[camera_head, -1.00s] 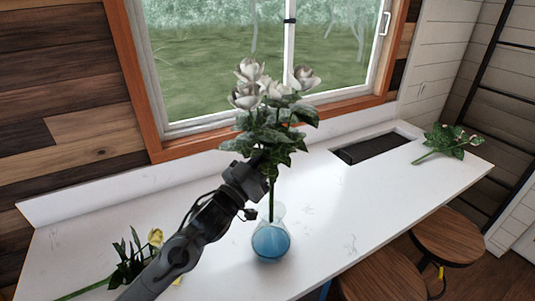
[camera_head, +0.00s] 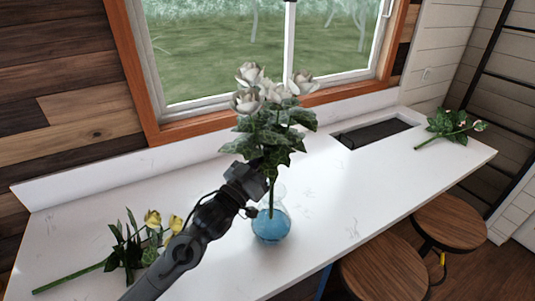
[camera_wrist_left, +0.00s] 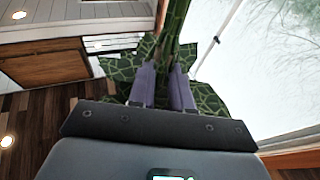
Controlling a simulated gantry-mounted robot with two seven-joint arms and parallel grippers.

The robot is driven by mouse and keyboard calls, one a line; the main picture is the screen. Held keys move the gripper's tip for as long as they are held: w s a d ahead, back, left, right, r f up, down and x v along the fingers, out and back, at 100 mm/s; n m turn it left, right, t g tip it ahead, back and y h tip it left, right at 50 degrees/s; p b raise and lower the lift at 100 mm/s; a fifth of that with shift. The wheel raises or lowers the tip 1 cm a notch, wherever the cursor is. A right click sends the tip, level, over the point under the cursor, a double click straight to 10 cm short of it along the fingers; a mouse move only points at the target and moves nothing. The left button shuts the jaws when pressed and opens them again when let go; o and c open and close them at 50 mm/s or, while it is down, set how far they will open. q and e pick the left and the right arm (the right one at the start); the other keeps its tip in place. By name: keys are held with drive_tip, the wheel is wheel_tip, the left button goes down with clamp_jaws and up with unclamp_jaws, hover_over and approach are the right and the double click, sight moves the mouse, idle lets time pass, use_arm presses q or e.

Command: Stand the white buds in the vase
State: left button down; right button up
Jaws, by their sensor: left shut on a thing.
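The white buds (camera_head: 265,95) are a leafy bunch of pale flowers on a green stem, held upright over the counter. My left gripper (camera_head: 262,172) is shut on the stem below the leaves; the left wrist view shows the stem (camera_wrist_left: 175,25) between its two fingers (camera_wrist_left: 163,82). The vase (camera_head: 272,226) is rounded, clear glass with blue in its lower part, and stands on the counter. The stem's lower part runs down into the vase's neck in the head view. How deep the stem end sits is hard to tell. My right gripper is not in view.
Yellow flowers (camera_head: 152,218) lie at the counter's left end. Another leafy cut stem (camera_head: 448,126) lies at the far right, beyond a dark sink (camera_head: 372,133). The white counter (camera_head: 345,190) is clear right of the vase. Two wooden stools (camera_head: 450,222) stand along its front.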

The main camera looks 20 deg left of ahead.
use_arm(q)
drive_tip(key=shift+f+b, duration=1.15)
drive_tip(key=shift+f, duration=1.1)
unclamp_jaws()
idle(0.4)
